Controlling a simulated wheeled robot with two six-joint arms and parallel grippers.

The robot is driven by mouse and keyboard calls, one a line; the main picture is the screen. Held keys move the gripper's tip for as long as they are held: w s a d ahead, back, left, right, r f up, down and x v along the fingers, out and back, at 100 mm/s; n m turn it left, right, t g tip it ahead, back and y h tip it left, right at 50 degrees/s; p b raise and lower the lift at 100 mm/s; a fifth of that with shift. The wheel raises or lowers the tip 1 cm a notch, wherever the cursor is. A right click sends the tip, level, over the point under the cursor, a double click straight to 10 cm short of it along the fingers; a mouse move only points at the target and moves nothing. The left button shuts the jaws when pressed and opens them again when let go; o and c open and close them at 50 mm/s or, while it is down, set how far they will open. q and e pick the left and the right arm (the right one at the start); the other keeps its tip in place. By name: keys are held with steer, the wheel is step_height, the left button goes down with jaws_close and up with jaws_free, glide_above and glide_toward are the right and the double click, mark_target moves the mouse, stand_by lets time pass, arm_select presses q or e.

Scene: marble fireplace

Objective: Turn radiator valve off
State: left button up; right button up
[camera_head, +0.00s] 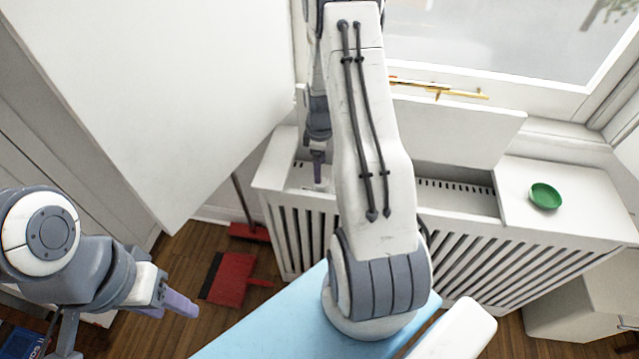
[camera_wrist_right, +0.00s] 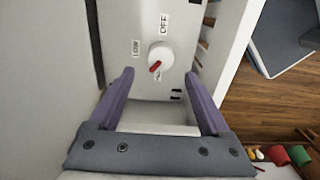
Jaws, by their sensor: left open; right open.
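The radiator valve is a round white knob (camera_wrist_right: 160,55) with a red pointer, on a pale panel in the right wrist view. In the head view my right gripper (camera_head: 318,168) points down into the radiator cover (camera_head: 460,240); the knob is hidden there. My left gripper (camera_head: 178,302) is open and empty at lower left.
A raised lid panel (camera_head: 455,130) stands behind the cover's opening. A green dish (camera_head: 545,196) sits on the cover's right top. A red dustpan (camera_head: 225,279) lies on the wooden floor. A large white panel (camera_head: 170,80) fills the upper left. A window is behind.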

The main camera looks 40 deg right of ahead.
mark_target(321, 186)
step_height(321, 186, down, 7)
steer(key=shift+f, duration=0.1)
stand_by(0.3)
jaws_close()
